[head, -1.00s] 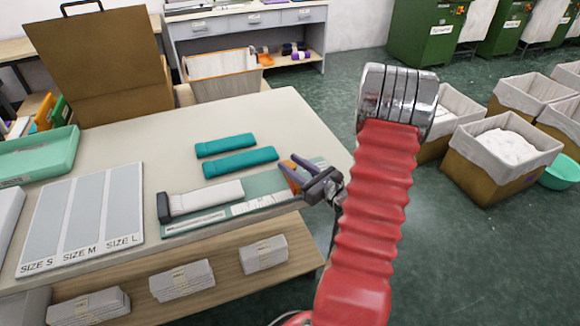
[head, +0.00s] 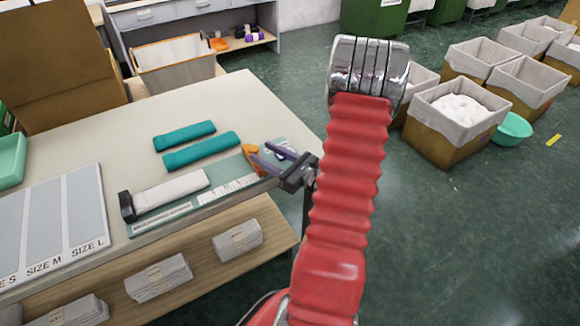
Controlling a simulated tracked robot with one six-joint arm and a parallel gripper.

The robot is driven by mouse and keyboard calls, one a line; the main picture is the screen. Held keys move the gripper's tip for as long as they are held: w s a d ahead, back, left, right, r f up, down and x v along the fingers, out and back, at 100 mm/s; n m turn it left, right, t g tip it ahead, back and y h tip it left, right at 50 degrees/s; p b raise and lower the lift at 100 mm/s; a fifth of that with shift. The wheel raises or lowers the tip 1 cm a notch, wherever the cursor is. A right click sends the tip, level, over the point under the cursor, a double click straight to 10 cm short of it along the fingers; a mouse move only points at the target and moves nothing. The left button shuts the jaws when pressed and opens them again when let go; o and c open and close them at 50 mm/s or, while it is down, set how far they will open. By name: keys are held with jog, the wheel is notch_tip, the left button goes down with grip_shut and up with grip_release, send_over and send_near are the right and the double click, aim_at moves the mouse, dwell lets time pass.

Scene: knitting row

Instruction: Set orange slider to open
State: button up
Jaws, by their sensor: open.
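The orange slider (head: 251,158) sits at the right end of a green measuring board (head: 222,183) on the table. It is small and partly hidden by my gripper, so its exact setting cannot be told. My gripper (head: 266,155) is open, with its two grey-purple fingers pointing left, just right of the slider. I cannot tell whether a finger touches it.
Two teal rolled socks (head: 200,153) lie behind the board. A size chart (head: 55,220) lies at the left. Grey bundles (head: 238,240) sit on the shelf below. Lined boxes (head: 455,120) stand on the floor at right.

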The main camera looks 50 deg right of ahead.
jog(key=s, duration=0.9)
jog(key=shift+d, duration=0.15)
dwell(0.4)
